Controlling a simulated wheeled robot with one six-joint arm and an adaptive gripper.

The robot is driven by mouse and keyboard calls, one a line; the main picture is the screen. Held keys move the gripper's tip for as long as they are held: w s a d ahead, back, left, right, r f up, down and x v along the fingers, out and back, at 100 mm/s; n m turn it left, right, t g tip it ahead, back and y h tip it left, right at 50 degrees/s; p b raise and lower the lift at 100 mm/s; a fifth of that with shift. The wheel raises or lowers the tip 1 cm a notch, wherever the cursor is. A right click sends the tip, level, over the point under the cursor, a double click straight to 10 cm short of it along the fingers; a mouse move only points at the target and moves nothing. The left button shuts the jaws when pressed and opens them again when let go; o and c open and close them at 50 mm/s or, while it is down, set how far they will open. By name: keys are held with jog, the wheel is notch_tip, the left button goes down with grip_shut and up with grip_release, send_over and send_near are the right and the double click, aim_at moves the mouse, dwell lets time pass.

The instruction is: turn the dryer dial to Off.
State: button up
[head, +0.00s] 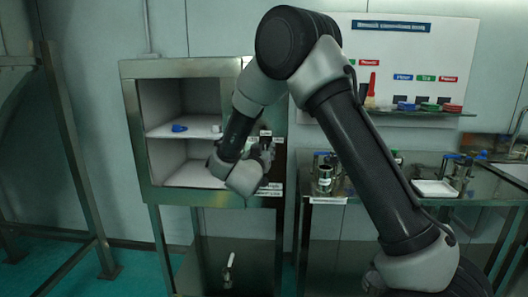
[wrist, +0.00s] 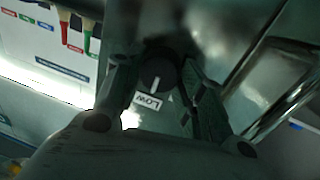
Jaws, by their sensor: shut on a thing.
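The dryer (head: 131,130) is a steel cabinet on legs with an open two-level compartment. Its control panel is at the right side, mostly behind my arm in the head view. In the wrist view the dial (wrist: 157,74) is a round black knob with a white pointer line. The pointer is directed at the "LOW" label (wrist: 148,101), which appears upside down. My gripper (wrist: 163,78) has one finger on each side of the dial and is shut on it. In the head view my gripper (head: 262,156) is at the panel, and the dial is hidden there.
A blue item (head: 179,128) lies on the dryer's upper shelf. A steel table (head: 350,185) at the right holds metal containers and a white tray (head: 435,188). A wall board (head: 400,60) with brushes and coloured labels hangs above. A metal frame (head: 75,160) stands at the left.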

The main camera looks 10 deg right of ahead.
jog(key=n, duration=0.6)
jog(key=n+t, duration=0.1)
jog(key=n, duration=0.5)
jog(key=shift+f+t+y, duration=0.2)
jog(key=shift+t+y, duration=0.1)
jog(key=shift+n, duration=0.4)
jog(key=o, duration=1)
jog(key=v, duration=1.2)
jog(key=shift+f, duration=0.1)
